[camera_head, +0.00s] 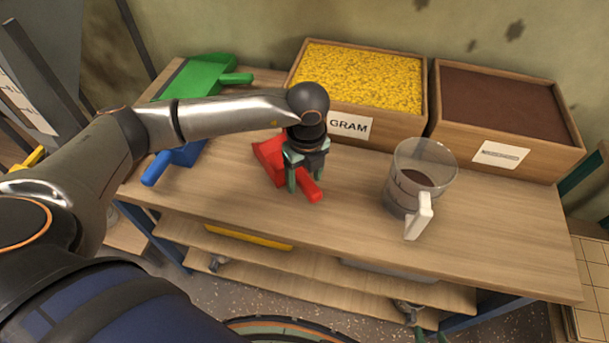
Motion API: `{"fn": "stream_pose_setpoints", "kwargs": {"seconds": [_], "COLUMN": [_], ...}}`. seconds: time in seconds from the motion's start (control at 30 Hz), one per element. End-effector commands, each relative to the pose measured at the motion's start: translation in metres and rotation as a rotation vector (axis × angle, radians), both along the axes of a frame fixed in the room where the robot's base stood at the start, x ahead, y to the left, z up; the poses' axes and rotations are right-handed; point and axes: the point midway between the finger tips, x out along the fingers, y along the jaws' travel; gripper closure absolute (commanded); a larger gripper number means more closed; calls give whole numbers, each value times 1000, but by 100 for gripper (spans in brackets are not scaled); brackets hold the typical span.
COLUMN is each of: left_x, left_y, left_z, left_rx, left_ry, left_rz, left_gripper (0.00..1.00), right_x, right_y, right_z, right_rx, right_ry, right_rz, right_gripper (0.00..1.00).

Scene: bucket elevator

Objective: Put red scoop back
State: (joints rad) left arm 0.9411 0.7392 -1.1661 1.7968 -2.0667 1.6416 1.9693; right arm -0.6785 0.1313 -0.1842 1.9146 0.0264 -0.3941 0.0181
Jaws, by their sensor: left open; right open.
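The red scoop (269,158) lies on the wooden table, left of centre, with its handle pointing to the lower right. My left gripper (306,180) points down over the scoop's handle end and is open, with its greenish fingers around or just above the handle. I cannot tell whether they touch it. The gripper and wrist hide part of the scoop. My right gripper (428,336) shows only as greenish fingertips at the bottom edge, below the table and away from the scoop.
A box of yellow grain (362,78) and a box of brown material (508,103) stand at the back. A clear measuring jug (420,180) stands right of centre. The table's right front is clear.

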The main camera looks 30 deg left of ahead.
Motion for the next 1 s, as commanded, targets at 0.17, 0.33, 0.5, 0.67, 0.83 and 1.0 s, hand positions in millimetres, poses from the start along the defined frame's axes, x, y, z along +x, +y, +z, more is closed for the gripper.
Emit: {"fn": "stream_pose_setpoints", "kwargs": {"seconds": [0.17, 0.33, 0.5, 0.67, 0.83, 1.0], "left_x": [0, 0, -2, -2, -3, -3], "left_y": [-1, -3, -4, -5, -5, -5], "left_z": [21, 58, 92, 113, 121, 121], "left_rx": [-1, -2, -1, -1, 0, 0], "left_ry": [-4, -6, -5, -3, 0, 0], "left_rz": [-1, -1, -1, 0, 0, 0], "left_gripper": [34, 34, 34, 34, 34, 34], "right_x": [0, 0, 0, 0, 0, 0], "right_y": [0, 0, 0, 0, 0, 0], "right_z": [1, 1, 0, 0, 0, 0], "right_rx": [0, 0, 0, 0, 0, 0], "right_ry": [0, 0, 0, 0, 0, 0], "right_rz": [0, 0, 0, 0, 0, 0], "right_gripper": [50, 50, 50, 50, 50, 50]}}
